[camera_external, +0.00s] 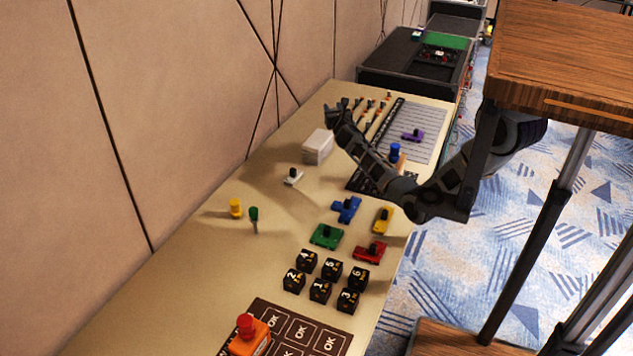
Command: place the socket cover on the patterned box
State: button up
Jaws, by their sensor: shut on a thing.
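My gripper (335,112) is at the end of my arm over the far part of the table, above and just behind the white box (317,148). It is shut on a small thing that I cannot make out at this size. I cannot pick out the socket cover with certainty. The white box stands on the table near the wall side, and no pattern shows on it from here. No other box with a clear pattern is in view, so I cannot tell which is the patterned box.
Numbered black cubes (320,290) and an orange block with a red button (248,336) are nearer. Small pegs stand beyond my gripper. The wall bounds the left.

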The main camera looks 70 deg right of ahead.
jog(key=shift+w+a+f+b, duration=0.35)
jog(key=shift+w+f+b, duration=0.15)
jog(key=shift+f, duration=0.5)
jog(key=shift+w+a+f+b, duration=0.3)
jog(key=shift+w+f+b, duration=0.15)
jog(key=shift+f, duration=0.55)
jog(key=shift+w+a+f+b, duration=0.35)
jog(key=shift+w+f+b, duration=0.15)
jog(key=shift+f, duration=0.5)
jog(key=shift+f, duration=0.15)
jog(key=o, duration=1)
jog(key=shift+a+r, duration=0.1)
jog(key=shift+r, duration=0.1)
jog(key=p+v, duration=0.1)
jog(key=v, duration=1.1)
jog(key=shift+p, duration=0.4)
